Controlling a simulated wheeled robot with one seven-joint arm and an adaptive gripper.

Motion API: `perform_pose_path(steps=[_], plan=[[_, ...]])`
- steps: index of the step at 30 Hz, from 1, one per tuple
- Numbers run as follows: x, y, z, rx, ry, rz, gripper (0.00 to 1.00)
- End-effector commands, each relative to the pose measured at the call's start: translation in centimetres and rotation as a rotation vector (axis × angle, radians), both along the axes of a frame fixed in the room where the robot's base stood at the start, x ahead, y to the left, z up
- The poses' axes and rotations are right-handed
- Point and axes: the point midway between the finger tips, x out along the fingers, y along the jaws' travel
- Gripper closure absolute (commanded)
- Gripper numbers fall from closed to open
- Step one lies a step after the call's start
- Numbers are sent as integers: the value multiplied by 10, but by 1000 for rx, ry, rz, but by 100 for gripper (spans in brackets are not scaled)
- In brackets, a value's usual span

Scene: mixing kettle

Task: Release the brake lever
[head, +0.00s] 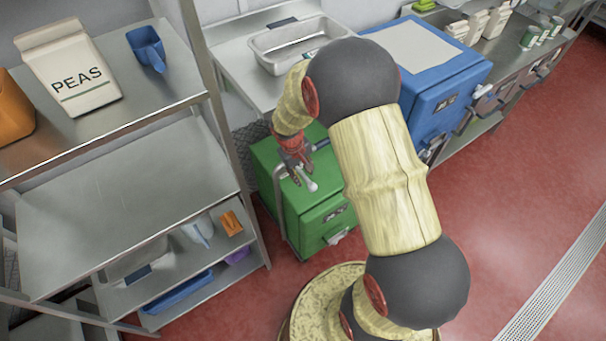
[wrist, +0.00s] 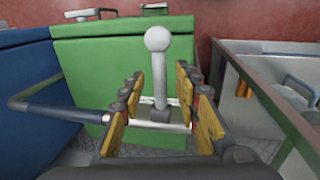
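The brake lever (wrist: 160,75) is a light grey stick with a round white knob, standing upright from a dark clamp on a metal handle bar (wrist: 60,113). It also shows in the head view (head: 311,186), just by my fingertips. My gripper (wrist: 161,85) is open, with its yellow-padded fingers on either side of the lever's stem. A gap shows between the stem and each finger. The knob rises above the fingertips. In the head view my gripper (head: 298,165) is over the bar of a green cabinet-like unit (head: 325,215); my arm hides part of that unit.
A blue unit (head: 455,75) stands beside the green one. A steel shelf (head: 125,205) is at the left, with a PEAS carton (head: 68,72) and a blue scoop (head: 147,48). A metal tray (head: 290,45) lies on the counter behind. Red floor is clear at the right.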

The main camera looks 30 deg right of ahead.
Motion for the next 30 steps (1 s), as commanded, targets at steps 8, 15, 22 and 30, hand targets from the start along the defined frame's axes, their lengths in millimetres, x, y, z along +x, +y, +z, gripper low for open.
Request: perform_pose_path(steps=[8, 15, 22, 30], plan=[[0, -1, -3, 0, 0, -1, 68], [0, -1, -3, 0, 0, 0, 78], [0, -1, -3, 0, 0, -1, 92], [0, -1, -3, 0, 0, -1, 100]])
